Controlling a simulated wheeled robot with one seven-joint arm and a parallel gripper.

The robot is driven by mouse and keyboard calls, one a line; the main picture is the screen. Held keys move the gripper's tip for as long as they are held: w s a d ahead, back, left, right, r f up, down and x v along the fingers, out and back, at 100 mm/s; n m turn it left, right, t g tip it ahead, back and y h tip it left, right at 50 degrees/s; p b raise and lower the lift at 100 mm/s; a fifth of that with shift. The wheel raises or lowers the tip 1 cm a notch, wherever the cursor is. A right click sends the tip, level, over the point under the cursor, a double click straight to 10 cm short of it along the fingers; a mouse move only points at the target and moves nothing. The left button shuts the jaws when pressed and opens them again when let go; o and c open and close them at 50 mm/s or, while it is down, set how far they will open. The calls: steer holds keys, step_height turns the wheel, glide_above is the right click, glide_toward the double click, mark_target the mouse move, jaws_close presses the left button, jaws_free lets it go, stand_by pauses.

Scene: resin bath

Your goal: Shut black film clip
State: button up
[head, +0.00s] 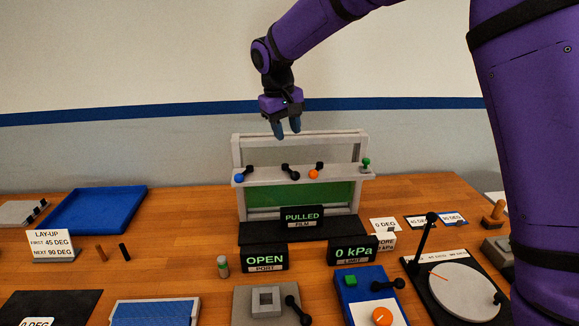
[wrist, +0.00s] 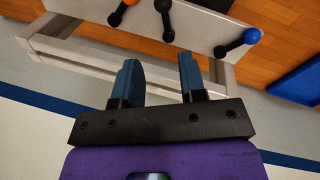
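The black film clip (head: 290,171) is a small lever with dark knobs on the pale grey rail of the upright frame, between the blue-knobbed clip (head: 241,175) and the orange-knobbed clip (head: 315,171). In the wrist view the black clip (wrist: 164,18) lies at the top, beyond my fingers, slightly tilted. My gripper (head: 287,131) hangs fingers down above the frame's top bar, over the black clip's part of the rail. Its blue fingers (wrist: 158,65) are apart with nothing between them. The gripper is clear of the clip.
A green-knobbed clip (head: 366,163) is at the rail's right end. The frame (head: 237,150) has a raised top bar and a green panel below. Displays read PULLED (head: 302,217), OPEN (head: 264,258) and 0 kPa (head: 353,252). A blue tray (head: 97,211) lies left.

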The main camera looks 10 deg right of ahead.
mark_target(290, 170)
steer(key=f, duration=0.4)
steer(key=w+f, duration=0.1)
steer(key=f, duration=0.2)
steer(key=d+f, duration=0.1)
steer(key=f, duration=0.3)
steer(key=shift+w+f, duration=0.25)
steer(key=shift+f, duration=0.05)
steer(key=shift+c, duration=0.5)
